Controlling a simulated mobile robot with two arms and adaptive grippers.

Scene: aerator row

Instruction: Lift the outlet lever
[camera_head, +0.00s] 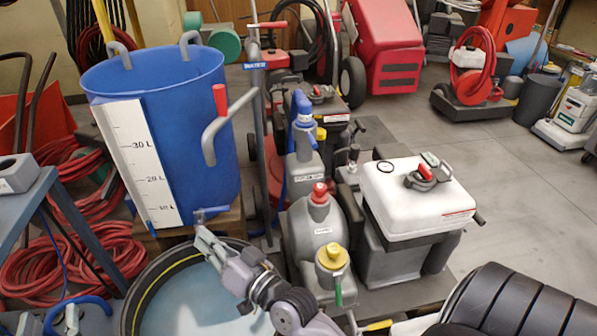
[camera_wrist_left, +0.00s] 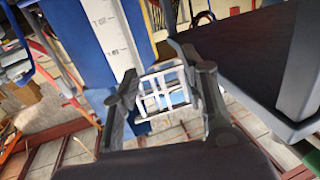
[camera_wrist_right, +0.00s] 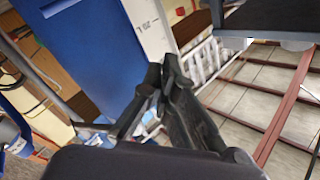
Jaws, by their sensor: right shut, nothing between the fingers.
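The blue barrel (camera_head: 205,130) with a white litre scale stands on a wooden support, and its small blue-grey outlet lever (camera_head: 211,212) is low on the front. My right gripper (camera_head: 203,236) is shut and empty just below the lever; whether they touch is hard to tell.
A round tub (camera_head: 185,295) with a dark rim is below the outlet. Red hoses (camera_head: 75,260) lie coiled at left beside a blue bench (camera_head: 70,225). Grey bottles (camera_head: 315,235) and a white-topped machine (camera_head: 415,200) stand to the right. Open floor lies further right.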

